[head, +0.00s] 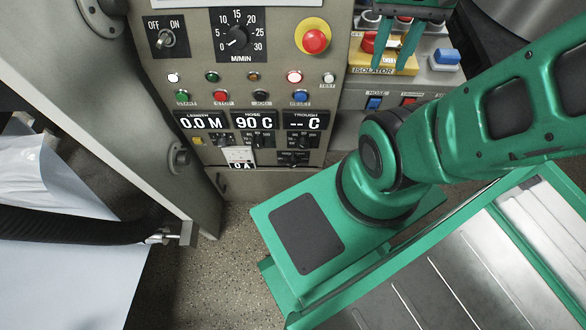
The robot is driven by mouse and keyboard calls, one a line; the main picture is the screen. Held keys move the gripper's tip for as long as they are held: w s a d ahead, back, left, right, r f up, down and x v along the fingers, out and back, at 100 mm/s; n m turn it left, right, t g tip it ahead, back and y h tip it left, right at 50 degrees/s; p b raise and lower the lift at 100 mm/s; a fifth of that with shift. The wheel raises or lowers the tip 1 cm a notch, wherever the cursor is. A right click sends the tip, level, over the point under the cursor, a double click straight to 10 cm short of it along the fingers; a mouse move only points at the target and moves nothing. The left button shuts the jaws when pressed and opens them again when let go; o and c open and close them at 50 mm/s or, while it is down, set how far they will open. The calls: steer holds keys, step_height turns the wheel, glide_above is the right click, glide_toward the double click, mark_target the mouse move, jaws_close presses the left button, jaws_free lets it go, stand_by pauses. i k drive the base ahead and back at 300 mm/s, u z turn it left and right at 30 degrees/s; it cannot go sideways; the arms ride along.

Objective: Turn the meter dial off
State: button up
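The meter dial (237,39) is a black knob on a black plate marked M/MIN, with a scale from 0 to 30, at the top of the grey control panel. Its pointer seems to face the lower left, near 0, but it is small. My gripper (392,62) is at the top right, well to the right of the dial and apart from it. Its two green fingers are spread with nothing visible between them. They overlap the view of the yellow isolator plate (362,60); I cannot tell whether they touch it.
An OFF/ON toggle switch (166,39) is left of the dial, and a red emergency button (315,40) on yellow is right of it. Buttons and displays (201,122) lie below. A red isolator handle (371,42) is beside my gripper. A black hose (80,226) is at lower left.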

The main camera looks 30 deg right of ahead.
mark_target(292, 161)
steer(key=u, duration=0.2)
steer(key=k, duration=1.25)
steer(key=z, duration=0.55)
steer(key=i, duration=0.5)
